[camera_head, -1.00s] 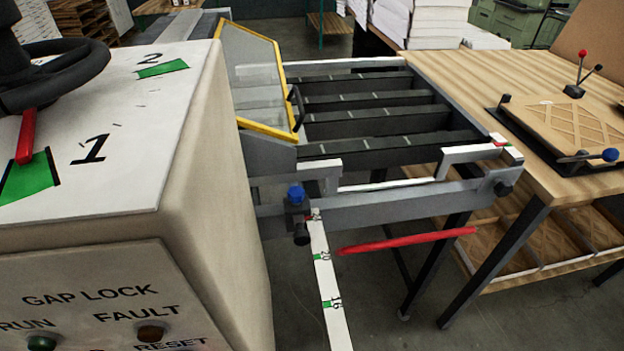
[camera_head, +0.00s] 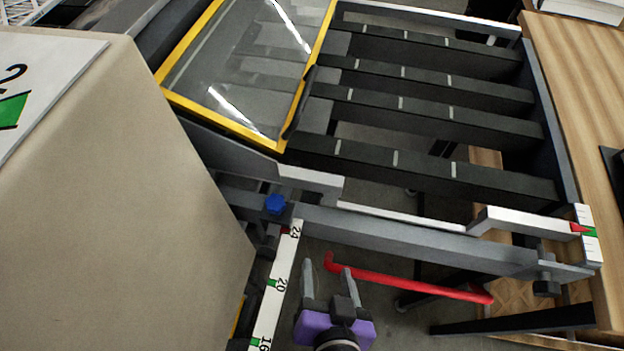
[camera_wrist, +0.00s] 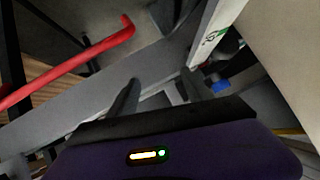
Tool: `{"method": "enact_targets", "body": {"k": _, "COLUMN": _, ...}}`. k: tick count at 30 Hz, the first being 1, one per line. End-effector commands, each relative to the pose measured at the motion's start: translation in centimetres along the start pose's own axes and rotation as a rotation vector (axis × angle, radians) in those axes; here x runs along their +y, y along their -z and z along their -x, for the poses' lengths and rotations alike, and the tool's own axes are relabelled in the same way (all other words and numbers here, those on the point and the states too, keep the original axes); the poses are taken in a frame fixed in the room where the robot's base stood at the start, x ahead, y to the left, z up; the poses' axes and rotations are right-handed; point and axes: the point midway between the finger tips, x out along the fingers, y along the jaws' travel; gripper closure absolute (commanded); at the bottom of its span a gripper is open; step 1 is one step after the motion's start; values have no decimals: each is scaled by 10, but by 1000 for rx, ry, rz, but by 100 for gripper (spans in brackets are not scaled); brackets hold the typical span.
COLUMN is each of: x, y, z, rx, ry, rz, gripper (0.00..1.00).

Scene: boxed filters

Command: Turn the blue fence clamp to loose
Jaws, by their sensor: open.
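The blue fence clamp (camera_head: 275,204) is a small blue knob on a dark block, at the top end of the white numbered scale (camera_head: 276,285), just below the yellow-framed guard. In the wrist view the blue knob (camera_wrist: 221,86) shows right of centre, beside the white scale. My gripper (camera_head: 328,272), with a purple body and two grey fingers, is open and empty. In the head view it is below and to the right of the clamp, right of the scale and apart from both. Which way the clamp is turned cannot be told.
A red bar (camera_head: 410,278) with a bent end lies just right of my gripper. The yellow-framed clear guard (camera_head: 245,75) stands above the clamp. A grey rail (camera_head: 420,238) runs right from it. The large beige cabinet (camera_head: 110,200) fills the left. A wooden table (camera_head: 585,110) is at right.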

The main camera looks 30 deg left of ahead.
Motion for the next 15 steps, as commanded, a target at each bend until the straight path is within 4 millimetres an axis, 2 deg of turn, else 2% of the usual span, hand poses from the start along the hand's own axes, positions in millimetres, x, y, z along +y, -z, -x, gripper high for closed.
{"method": "enact_targets", "body": {"k": 11, "x": -53, "y": 15, "z": -19, "rx": -89, "ry": 16, "rz": 51, "gripper": 42}}
{"method": "enact_targets", "body": {"k": 15, "x": -78, "y": 23, "z": -22, "rx": -125, "ry": 3, "rz": 83, "gripper": 42}}
